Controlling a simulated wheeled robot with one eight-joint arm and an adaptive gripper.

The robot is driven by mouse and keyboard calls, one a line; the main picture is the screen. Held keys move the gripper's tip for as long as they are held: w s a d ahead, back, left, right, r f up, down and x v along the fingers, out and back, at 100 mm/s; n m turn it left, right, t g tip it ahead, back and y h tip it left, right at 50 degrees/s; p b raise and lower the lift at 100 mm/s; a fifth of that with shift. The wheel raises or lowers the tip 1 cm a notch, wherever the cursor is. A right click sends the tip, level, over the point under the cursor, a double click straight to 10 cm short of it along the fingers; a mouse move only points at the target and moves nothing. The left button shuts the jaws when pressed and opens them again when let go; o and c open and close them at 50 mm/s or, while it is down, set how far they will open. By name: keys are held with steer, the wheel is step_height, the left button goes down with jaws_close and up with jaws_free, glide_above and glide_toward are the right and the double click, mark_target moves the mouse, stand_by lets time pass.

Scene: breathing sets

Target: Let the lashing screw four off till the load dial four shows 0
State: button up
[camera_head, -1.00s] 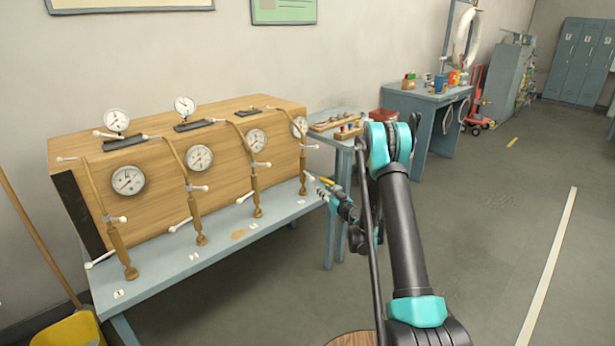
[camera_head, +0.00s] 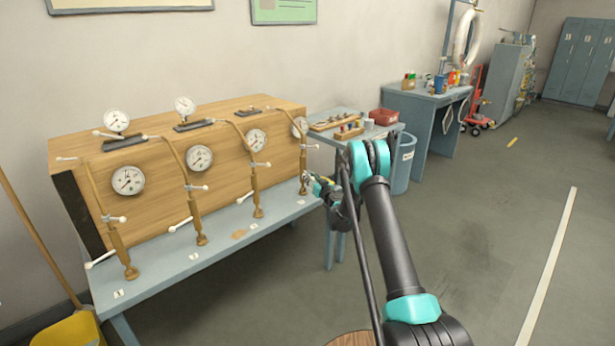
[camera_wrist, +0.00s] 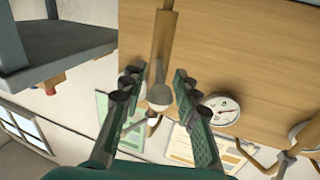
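Lashing screw four (camera_head: 303,172) is the rightmost of the brass-coloured screws along the front of the wooden box. Load dial four (camera_head: 298,127) is above it on the box face, seen at a slant, and its reading is too small to tell. My gripper (camera_head: 312,182) is beside the screw, small and partly hidden by my arm. In the wrist view my gripper (camera_wrist: 151,88) is open, its two dark green fingers apart. A pale ball-ended handle (camera_wrist: 160,95) of the screw shows between them, and I cannot tell whether they touch it.
The wooden box (camera_head: 225,135) stands on a grey-blue bench (camera_head: 180,270) with other screws, dials and white-tipped levers close to the left. A small side table (camera_head: 335,119) and a bin (camera_head: 403,165) are to the right. Open floor lies at right.

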steer(key=shift+x, duration=1.5)
jaws_close()
